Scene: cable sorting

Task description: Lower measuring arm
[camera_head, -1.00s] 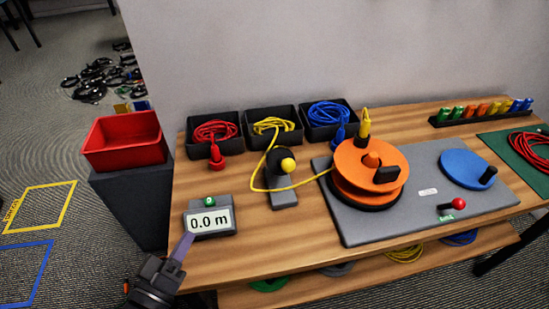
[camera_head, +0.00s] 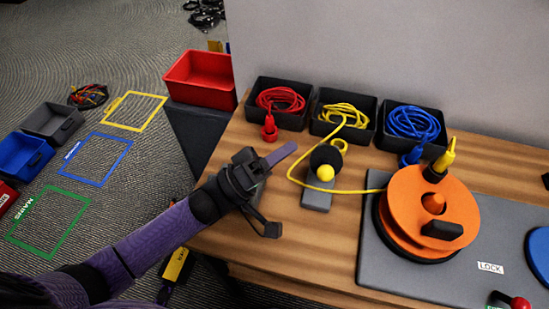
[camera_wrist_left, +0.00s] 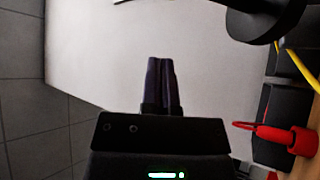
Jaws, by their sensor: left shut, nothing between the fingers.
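The measuring device (camera_head: 316,200) stands on the wooden table, with a black wheel (camera_head: 328,155) and a yellow knob (camera_head: 325,173). The yellow cable (camera_head: 345,191) runs from its bin past the device to the orange reel (camera_head: 405,205). My left gripper (camera_head: 285,154) is shut and empty, above the table just left of the black wheel and apart from it. In the left wrist view the shut fingers (camera_wrist_left: 162,85) point at the pale wall, and a dark round part (camera_wrist_left: 265,22), likely the wheel, shows at the top right. The length display is hidden behind my left gripper. My right gripper is out of view.
Black bins with red cable (camera_head: 279,98), yellow cable and blue cable (camera_head: 412,122) line the table's back. A red plug (camera_head: 269,129) sits close behind my left fingers. A red bin (camera_head: 202,78) stands left of the table. A grey plate (camera_head: 465,225) carries the reel.

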